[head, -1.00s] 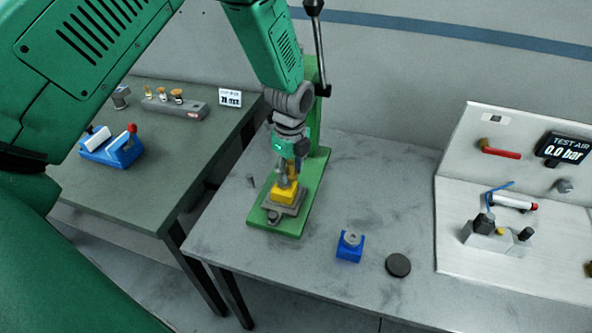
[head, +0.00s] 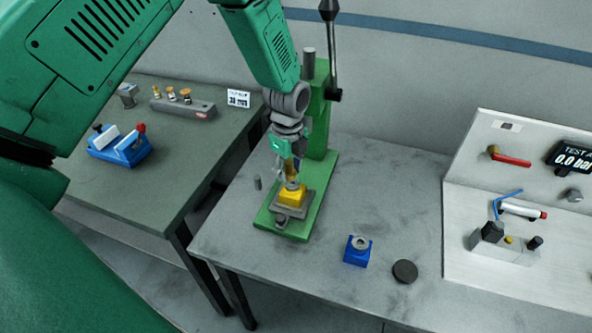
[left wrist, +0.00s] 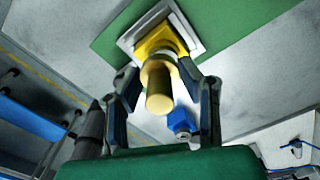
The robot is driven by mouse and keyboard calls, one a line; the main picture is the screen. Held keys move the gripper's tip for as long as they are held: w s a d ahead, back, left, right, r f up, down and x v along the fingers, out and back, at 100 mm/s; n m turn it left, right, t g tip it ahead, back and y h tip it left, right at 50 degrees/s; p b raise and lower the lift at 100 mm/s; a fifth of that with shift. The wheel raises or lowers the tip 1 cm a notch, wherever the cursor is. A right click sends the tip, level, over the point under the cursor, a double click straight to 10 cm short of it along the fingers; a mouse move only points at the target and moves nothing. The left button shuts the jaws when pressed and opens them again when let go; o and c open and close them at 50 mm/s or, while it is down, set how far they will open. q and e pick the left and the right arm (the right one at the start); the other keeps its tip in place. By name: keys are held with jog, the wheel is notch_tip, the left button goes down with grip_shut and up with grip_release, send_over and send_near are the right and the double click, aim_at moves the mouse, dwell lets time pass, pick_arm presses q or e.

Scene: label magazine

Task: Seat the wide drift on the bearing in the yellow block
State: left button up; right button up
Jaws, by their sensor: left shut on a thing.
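The yellow block (head: 291,197) sits on a grey plate on the green press base, and it also shows at the top of the left wrist view (left wrist: 157,42). My left gripper (head: 291,174) is over the block, pointing down. In the left wrist view my left gripper (left wrist: 160,72) is shut on the wide drift (left wrist: 159,98), a brass-coloured piece with a broad collar, lined up with the block. My right gripper is out of view.
The green press column (head: 319,110) with its lever (head: 333,60) stands close behind my gripper. A blue block with a grey ring (head: 357,251) and a dark disc (head: 404,271) lie to the right. A test panel (head: 520,220) stands further right. The bench between is clear.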

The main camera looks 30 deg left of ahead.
aim_at(290, 161)
pick_arm(q)
jog(key=shift+a+f, duration=0.1)
jog(key=shift+a, duration=0.2)
jog(key=shift+d, duration=0.45)
jog(key=shift+d+f+b, duration=0.25)
jog(key=shift+d+b, duration=0.05)
jog(key=shift+d, duration=0.15)
jog(key=shift+a+f, duration=0.25)
jog(key=shift+a, duration=0.05)
jog(key=shift+a+f+b, duration=0.3)
jog(key=shift+a+f, duration=0.2)
jog(key=shift+f, duration=0.05)
jog(key=o, duration=1.3)
jog(key=shift+d, duration=0.15)
jog(key=shift+c, duration=0.2)
jog(key=shift+d+r, duration=0.2)
jog(key=shift+d, duration=0.3)
jog(key=shift+r, duration=0.15)
jog(key=r, duration=0.7)
jog(key=shift+w+a, duration=0.1)
jog(key=shift+a, duration=0.3)
jog(key=r, duration=0.4)
jog(key=shift+d, duration=0.4)
jog(key=shift+a+r, duration=0.25)
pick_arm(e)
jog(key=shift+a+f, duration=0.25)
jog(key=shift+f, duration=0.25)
